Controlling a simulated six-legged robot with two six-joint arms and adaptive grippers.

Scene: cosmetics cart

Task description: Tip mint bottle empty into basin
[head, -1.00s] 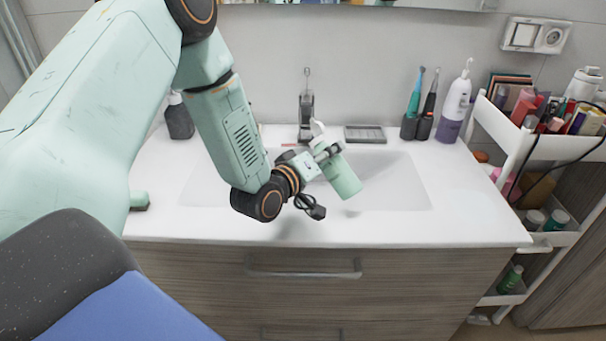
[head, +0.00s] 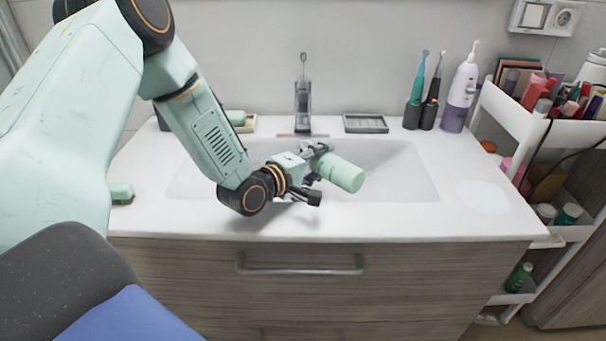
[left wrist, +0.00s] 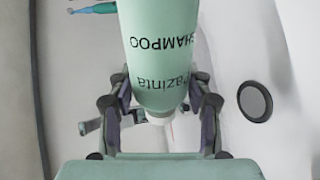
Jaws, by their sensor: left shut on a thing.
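The mint bottle (head: 342,173) is held over the basin (head: 405,178) in the head view. It lies tilted close to level, its broad end toward the lower right. My left gripper (head: 318,160) is shut on it near its other end. In the left wrist view, the bottle (left wrist: 163,45) shows "SHAMPOO" lettering upside down. Its white neck or cap (left wrist: 158,118) shows between the fingers of my left gripper (left wrist: 160,105). The opening is hidden, and I see no liquid flowing. My right gripper is not in view.
The faucet (head: 303,105) stands behind the basin. A soap dish (head: 366,124), toothbrushes (head: 417,90) and a white-purple pump bottle (head: 460,92) stand at the back right. A white cart (head: 515,115) with cosmetics stands at right. The front right counter is clear.

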